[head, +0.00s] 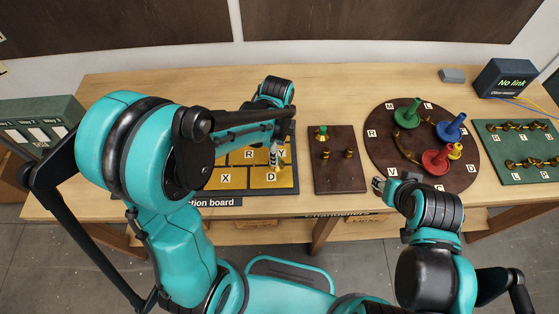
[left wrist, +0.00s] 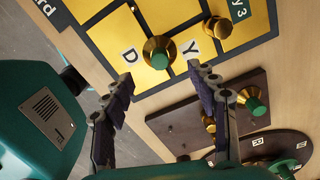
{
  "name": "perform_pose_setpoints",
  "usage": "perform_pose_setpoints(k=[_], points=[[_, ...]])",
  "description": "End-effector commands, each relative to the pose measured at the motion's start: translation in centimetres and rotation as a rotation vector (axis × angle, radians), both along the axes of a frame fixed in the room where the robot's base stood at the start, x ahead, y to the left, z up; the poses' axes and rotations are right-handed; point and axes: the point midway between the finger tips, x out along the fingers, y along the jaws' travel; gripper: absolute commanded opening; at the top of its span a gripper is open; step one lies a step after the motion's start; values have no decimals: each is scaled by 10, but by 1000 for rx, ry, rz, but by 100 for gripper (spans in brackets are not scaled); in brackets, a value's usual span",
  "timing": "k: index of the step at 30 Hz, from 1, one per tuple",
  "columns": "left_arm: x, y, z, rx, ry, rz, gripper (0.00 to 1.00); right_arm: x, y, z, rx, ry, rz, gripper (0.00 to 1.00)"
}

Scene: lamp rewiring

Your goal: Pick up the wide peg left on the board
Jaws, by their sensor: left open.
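A wide brass peg with a green top (left wrist: 158,50) stands on the yellow-celled board, between the D and Y labels in the left wrist view. A smaller plain brass peg (left wrist: 217,29) stands beyond it near the Y. The board (head: 227,183) lies left of centre on the table in the head view, where my left arm covers much of it. My left gripper (head: 275,158) is over the board's right side, open and empty; its fingers (left wrist: 165,95) are apart, short of the wide peg. My right gripper (head: 380,187) is by the round board's front edge; its jaw opening is unclear.
A dark brown panel (head: 344,178) with a green-topped peg and brass pegs stands right of the board. Beyond it are a round brown board (head: 385,145) with green, blue and red pieces, a green panel (head: 499,165) and a dark box (head: 505,79).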

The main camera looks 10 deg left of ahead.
Motion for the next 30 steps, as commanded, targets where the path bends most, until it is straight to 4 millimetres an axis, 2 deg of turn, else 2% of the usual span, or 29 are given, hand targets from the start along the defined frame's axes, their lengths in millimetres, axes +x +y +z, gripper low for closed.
perform_pose_setpoints(k=[9,12,20,21,27,30], points=[[0,6,-48,0,-2,3,58,0,0,-18,0,0,0,40],[0,6,-58,0,-2,3,58,0,0,-21,0,0,0,40],[0,6,-61,0,-2,3,58,0,0,-21,0,0,0,40],[0,6,-60,0,-2,4,56,0,0,-21,0,0,0,40],[0,6,-60,0,-2,4,5,0,0,-21,0,0,0,40],[0,6,-61,0,-2,4,4,0,0,-21,0,0,0,40]])
